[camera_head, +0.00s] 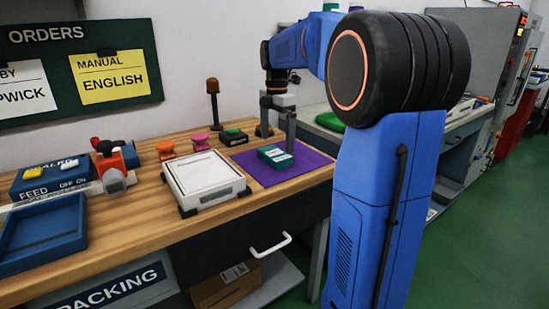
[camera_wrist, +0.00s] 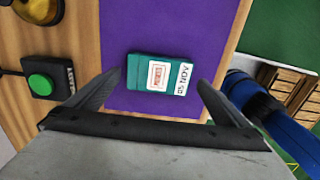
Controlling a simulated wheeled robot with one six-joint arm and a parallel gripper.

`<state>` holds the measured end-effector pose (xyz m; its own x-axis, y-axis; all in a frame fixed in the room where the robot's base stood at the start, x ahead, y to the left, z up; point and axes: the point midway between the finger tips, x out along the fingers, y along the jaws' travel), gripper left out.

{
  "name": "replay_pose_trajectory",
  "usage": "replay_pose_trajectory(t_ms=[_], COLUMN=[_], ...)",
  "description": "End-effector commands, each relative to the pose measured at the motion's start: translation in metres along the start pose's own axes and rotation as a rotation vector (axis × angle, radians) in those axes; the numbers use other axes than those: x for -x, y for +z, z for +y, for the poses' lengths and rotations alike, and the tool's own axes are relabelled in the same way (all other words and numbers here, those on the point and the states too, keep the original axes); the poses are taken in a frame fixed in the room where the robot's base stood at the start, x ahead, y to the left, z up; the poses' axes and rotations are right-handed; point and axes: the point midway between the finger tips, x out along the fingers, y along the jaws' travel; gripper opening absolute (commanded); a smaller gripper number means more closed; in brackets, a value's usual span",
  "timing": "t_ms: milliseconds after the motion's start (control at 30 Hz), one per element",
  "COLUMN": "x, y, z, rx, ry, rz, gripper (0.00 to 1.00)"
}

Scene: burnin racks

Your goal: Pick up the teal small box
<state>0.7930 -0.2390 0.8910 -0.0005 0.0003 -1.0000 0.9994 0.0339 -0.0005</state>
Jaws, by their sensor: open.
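The teal small box (camera_head: 274,155) lies flat on a purple mat (camera_head: 305,163) on the wooden table. In the wrist view the teal box (camera_wrist: 158,74) shows a white label with black letters and a smaller red-marked label. My gripper (camera_head: 278,127) is above the mat, over the box. In the wrist view my gripper (camera_wrist: 155,92) has its two fingers spread wide, with the box between and just beyond their tips. Nothing is held.
A white scale-like tray (camera_head: 205,179) stands left of the mat. A green button on a black base (camera_head: 233,136) and several orange and pink knobs sit behind it. A blue tray (camera_head: 42,233) is at far left. The purple mat around the box is clear.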

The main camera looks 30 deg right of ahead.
Motion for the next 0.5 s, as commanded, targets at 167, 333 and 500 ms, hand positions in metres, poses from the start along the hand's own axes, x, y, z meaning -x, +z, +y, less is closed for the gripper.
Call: replay_pose_trajectory(t_ms=[167,333,500], x=[-0.025,-0.040,-0.042], y=[-0.009,-0.008,-0.008], z=[0.001,0.001,0.001], rx=[0.001,0.000,0.000], ry=[-0.001,0.000,0.000], rz=[0.000,0.000,0.000], gripper=[1.00,1.00,1.00])
